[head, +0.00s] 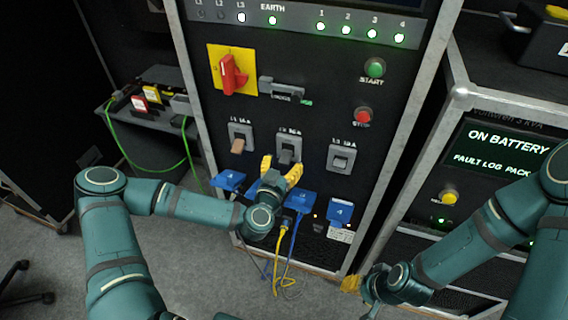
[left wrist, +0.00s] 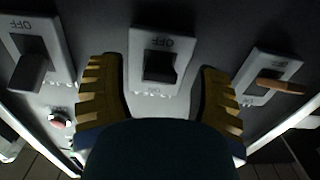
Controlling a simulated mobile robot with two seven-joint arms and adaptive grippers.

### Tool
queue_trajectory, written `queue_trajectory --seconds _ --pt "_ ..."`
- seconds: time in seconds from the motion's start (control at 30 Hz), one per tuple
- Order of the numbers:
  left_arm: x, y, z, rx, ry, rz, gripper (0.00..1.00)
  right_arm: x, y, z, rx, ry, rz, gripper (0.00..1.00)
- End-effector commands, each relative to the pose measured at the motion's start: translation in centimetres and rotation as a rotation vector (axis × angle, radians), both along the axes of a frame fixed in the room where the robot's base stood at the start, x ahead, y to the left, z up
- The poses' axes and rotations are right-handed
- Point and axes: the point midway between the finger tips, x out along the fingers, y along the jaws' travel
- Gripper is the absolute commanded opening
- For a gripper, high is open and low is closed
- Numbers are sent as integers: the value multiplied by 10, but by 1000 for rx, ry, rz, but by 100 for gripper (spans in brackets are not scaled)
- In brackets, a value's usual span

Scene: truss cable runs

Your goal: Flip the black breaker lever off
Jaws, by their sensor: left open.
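The black breaker lever (head: 286,156) is on the middle of three grey breakers on the rack's front panel. It also shows at the centre of the left wrist view (left wrist: 158,68), below an upside-down OFF mark. My left gripper (head: 280,168) is open, just in front of and below this breaker. In the left wrist view its yellow fingers stand on either side of the breaker plate, with the lever between them. Whether they touch anything cannot be told. My right gripper (head: 351,284) is low at the right, away from the breakers; its opening is unclear.
A breaker with a brown lever (head: 238,146) is to the left, and one with a grey lever (head: 340,163) to the right. A red rotary switch (head: 232,75) is above. Blue plugs (head: 299,201) and cables (head: 281,255) lie below the breakers, near my left gripper.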

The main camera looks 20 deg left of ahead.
Motion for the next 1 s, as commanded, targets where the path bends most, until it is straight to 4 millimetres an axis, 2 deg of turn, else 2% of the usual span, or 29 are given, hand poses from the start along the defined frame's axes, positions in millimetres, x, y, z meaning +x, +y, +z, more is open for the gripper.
queue_trajectory --seconds 0.13,0.43,0.57,0.6,0.63,0.87,1.0 --pt "8 0 0 -1 1 1 64 0 0 -1 0 -1 0 47" --pt "9 0 0 0 1 0 66 0 0 -1 0 -1 0 47" --pt "9 0 0 0 1 0 20 0 0 -1 0 -1 0 47" --pt "9 0 0 0 1 0 6 0 0 -1 0 -1 0 47" --pt "9 0 0 0 1 0 0 0 0 -1 0 -1 0 47" --pt "9 0 -1 0 -1 1 0 0 0 -2 0 -1 0 47" --pt "11 0 -5 3 -37 2 0 2 0 -13 -1 -5 -1 47"
